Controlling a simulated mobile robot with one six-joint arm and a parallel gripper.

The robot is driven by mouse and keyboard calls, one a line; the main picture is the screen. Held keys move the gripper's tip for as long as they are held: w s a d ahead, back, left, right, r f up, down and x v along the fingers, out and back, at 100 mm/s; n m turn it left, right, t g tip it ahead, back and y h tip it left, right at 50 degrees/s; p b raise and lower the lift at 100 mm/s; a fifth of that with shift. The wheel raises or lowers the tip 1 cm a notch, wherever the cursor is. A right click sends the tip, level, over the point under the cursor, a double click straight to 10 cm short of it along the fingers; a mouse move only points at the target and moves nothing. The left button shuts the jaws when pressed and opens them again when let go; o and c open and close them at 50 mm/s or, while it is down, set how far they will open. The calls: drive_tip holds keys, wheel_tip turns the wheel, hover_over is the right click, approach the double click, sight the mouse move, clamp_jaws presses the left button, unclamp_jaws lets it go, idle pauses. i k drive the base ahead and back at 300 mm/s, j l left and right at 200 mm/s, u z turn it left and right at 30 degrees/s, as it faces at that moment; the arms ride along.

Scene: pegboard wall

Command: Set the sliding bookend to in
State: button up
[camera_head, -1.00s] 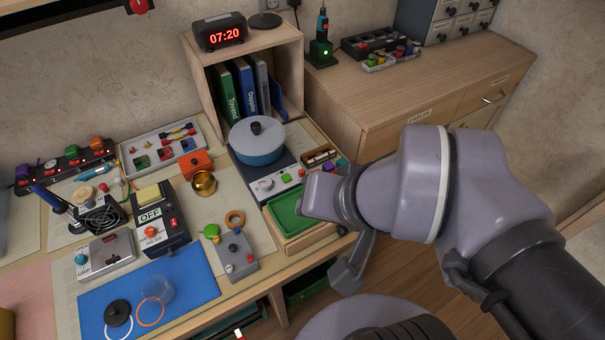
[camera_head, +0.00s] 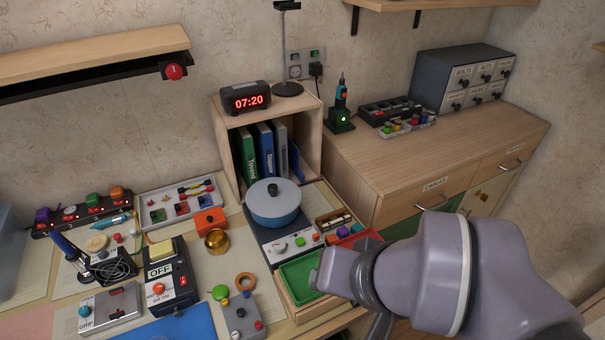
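The wooden cubby (camera_head: 315,135) stands at the back of the bench with a row of upright binders (camera_head: 265,152) inside, green and blue. A blue piece that looks like the sliding bookend (camera_head: 295,160) is at the right end of the row, against the last binder. Its lower part is partly hidden behind the blue pot. My gripper (camera_head: 376,326) is at the lower edge of the picture, in front of the bench and well away from the cubby. Only a grey part of it shows below my wrist; its fingertips are cut off or hidden.
A blue pot (camera_head: 273,205) on a hotplate stands in front of the cubby. A clock (camera_head: 245,98) and a lamp stand (camera_head: 287,89) are on its top. A green tray (camera_head: 302,278) lies beside my wrist. A wooden cabinet (camera_head: 400,165) stands to the right.

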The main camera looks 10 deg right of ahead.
sight(293, 153)
drive_tip(key=i+l, duration=0.15)
drive_tip(key=l, duration=0.2)
drive_tip(key=i+l+u, duration=0.1)
drive_tip(key=l, duration=0.25)
drive_tip(key=i+l, duration=0.15)
drive_tip(key=l, duration=0.25)
